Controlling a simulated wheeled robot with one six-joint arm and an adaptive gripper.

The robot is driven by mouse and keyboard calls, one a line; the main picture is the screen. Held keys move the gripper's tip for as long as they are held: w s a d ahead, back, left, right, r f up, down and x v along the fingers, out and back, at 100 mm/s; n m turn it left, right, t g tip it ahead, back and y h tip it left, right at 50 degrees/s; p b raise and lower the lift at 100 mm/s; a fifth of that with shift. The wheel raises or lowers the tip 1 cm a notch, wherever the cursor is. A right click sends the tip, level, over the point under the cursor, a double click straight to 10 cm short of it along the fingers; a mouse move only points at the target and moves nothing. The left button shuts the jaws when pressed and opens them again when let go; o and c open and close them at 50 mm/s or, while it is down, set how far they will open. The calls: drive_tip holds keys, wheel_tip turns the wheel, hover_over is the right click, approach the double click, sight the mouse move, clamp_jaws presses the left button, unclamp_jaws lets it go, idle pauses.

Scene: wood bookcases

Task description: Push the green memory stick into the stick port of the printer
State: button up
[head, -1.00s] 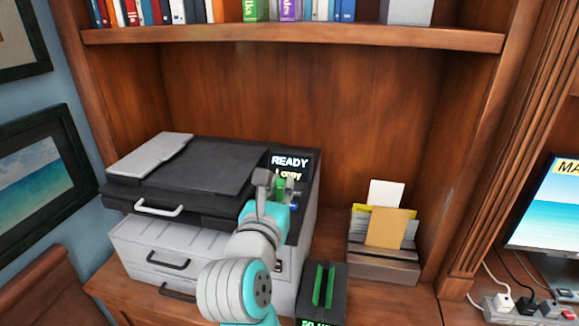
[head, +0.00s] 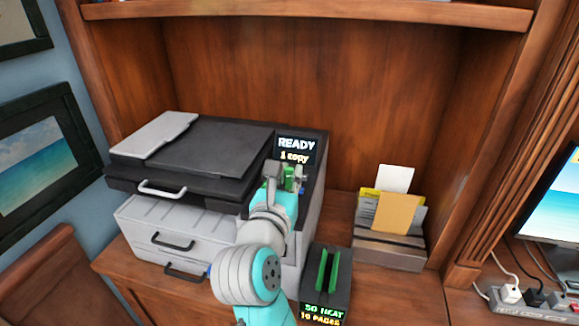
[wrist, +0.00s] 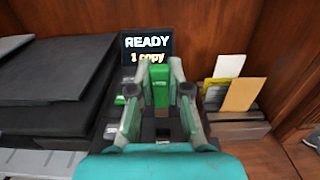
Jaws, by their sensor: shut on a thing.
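The green memory stick (wrist: 159,86) is held upright between the fingertips of my gripper (wrist: 161,72) in the wrist view. In the head view, the stick (head: 289,177) shows as a small green patch at my gripper (head: 286,180), over the printer's right-hand panel. The printer (head: 210,160) is grey and black, and its display (head: 296,150) reads "READY 1 copy". The display (wrist: 148,50) is just behind the stick in the wrist view. My gripper and the stick hide the stick port, so I cannot tell whether the stick is in it.
A black box (head: 340,283) with green upright plates stands right of the printer, close to my arm. A wooden letter holder (head: 388,250) with papers is further right. A power strip (head: 520,305) lies at the lower right.

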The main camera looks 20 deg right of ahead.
sight(289, 188)
drive_tip(key=shift+f, duration=1.6)
drive_tip(key=shift+f, duration=1.4)
idle(0.3)
drive_tip(key=o, duration=0.9)
drive_tip(key=shift+c, duration=0.2)
drive_tip(key=shift+s, duration=0.1)
drive_tip(key=v, duration=1.2)
drive_tip(key=shift+d, duration=0.1)
